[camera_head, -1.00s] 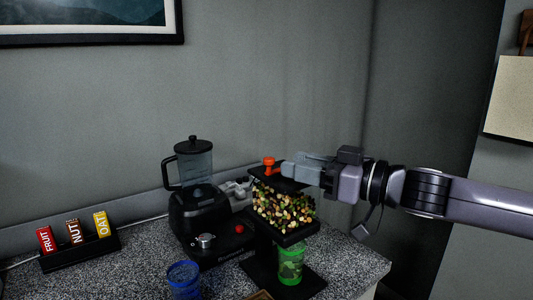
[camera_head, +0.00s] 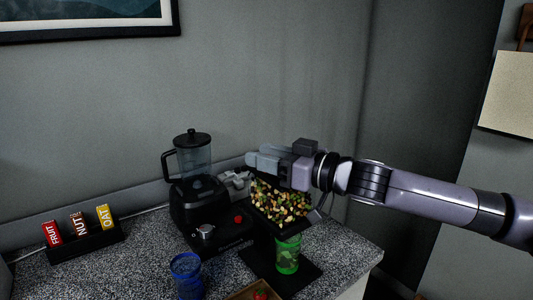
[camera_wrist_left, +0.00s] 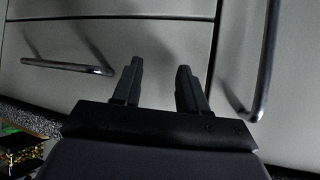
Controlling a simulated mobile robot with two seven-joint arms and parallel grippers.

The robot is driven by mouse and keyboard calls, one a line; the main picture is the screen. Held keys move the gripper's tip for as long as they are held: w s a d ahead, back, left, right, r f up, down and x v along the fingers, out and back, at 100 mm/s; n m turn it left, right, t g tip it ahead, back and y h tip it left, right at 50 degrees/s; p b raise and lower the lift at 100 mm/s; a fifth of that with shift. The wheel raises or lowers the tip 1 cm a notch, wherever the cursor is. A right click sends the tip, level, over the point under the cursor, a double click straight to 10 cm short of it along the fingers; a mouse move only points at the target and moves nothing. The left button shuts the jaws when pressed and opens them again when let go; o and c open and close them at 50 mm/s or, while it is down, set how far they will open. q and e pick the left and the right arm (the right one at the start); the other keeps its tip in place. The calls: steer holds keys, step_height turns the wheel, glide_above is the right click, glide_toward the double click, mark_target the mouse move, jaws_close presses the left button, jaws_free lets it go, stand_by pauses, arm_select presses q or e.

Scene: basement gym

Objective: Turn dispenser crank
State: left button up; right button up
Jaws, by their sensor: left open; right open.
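The dispenser, a dark stand with a clear hopper of mixed nuts (camera_head: 282,204), is at the right end of the counter. A green cup (camera_head: 288,256) stands on its base under the hopper. My right gripper (camera_head: 256,160) is open, reaching in from the right across the hopper's top. The orange knob seen there earlier is hidden, apparently behind this gripper. I cannot tell whether the fingers touch it. My left gripper (camera_wrist_left: 158,76) shows only in the left wrist view, open and empty in front of grey cabinet fronts with handles.
A black blender (camera_head: 197,185) stands close left of the dispenser, with a grey part (camera_head: 235,184) between them. A blue cup (camera_head: 187,276) and a wooden tray (camera_head: 240,296) are at the front. A bar rack (camera_head: 84,243) is at left; the counter between is clear.

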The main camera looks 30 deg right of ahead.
jaws_close()
